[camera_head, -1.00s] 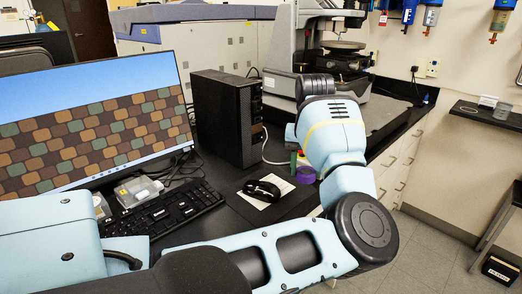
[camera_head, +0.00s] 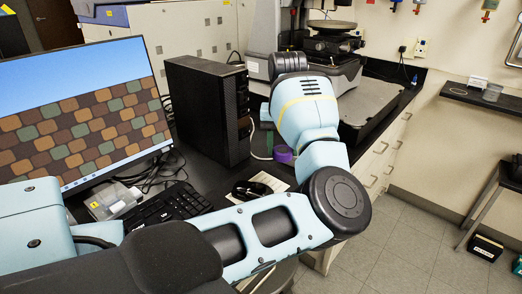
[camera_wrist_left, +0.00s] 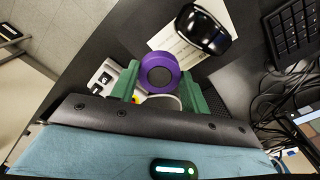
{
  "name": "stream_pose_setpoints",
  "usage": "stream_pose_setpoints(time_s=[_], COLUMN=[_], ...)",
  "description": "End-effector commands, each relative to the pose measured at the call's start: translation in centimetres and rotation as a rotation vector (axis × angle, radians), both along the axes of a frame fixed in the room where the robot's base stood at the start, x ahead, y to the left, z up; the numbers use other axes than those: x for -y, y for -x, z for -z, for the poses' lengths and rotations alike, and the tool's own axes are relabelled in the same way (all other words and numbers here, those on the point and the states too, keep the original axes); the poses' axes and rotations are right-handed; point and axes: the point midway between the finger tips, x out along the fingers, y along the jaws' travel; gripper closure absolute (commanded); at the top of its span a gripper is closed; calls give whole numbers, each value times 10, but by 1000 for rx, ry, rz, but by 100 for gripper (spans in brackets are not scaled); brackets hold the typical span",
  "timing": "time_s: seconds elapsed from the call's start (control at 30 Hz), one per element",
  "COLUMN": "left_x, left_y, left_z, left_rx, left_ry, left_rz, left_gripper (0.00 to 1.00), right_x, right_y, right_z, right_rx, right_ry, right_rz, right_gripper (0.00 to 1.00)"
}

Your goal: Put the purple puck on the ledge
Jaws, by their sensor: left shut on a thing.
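The purple puck (camera_wrist_left: 159,72) sits between the green fingers of my left gripper (camera_wrist_left: 160,82), which is shut on it, in the left wrist view. In the head view a small part of the puck (camera_head: 284,154) shows beside my left wrist, above the dark bench; its gap to the bench is hard to tell. A dark ledge (camera_head: 468,95) is fixed to the wall at the right, well away from the puck. A small clear item (camera_head: 492,92) stands on it. My right gripper is not in view.
A black computer tower (camera_head: 207,110), monitor (camera_head: 80,120) and keyboard (camera_head: 165,208) stand on the bench. Grey floor (camera_head: 420,235) lies open between the drawers and a dark stool or table (camera_head: 492,195).

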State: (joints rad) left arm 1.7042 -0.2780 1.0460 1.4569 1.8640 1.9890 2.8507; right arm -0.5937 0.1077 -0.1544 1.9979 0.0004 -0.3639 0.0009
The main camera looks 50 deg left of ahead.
Motion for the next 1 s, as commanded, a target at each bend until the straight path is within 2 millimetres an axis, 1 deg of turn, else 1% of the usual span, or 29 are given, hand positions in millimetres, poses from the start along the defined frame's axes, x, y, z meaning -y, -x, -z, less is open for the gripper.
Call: stream_pose_setpoints(time_s=[0.2, 0.3, 0.4, 0.67, 0.9, 1.0], left_x=[0, 0, 0, 0, 0, 0], left_y=[1, 1, 0, 0, 1, 0], left_z=[35, 49, 58, 65, 94, 97], left_rx=[-4, -2, -1, -1, -2, 1], left_ry=[1, 1, -1, 1, 1, 1], left_rz=[-1, 0, 0, 0, -1, -1], left_gripper=[95, 95, 95, 95, 95, 95], right_x=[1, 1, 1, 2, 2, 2], right_y=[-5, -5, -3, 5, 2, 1], right_z=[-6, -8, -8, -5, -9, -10], right_rx=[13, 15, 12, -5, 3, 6], right_ry=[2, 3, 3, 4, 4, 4], right_rz=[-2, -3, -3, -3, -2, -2], right_gripper=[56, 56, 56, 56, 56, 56])
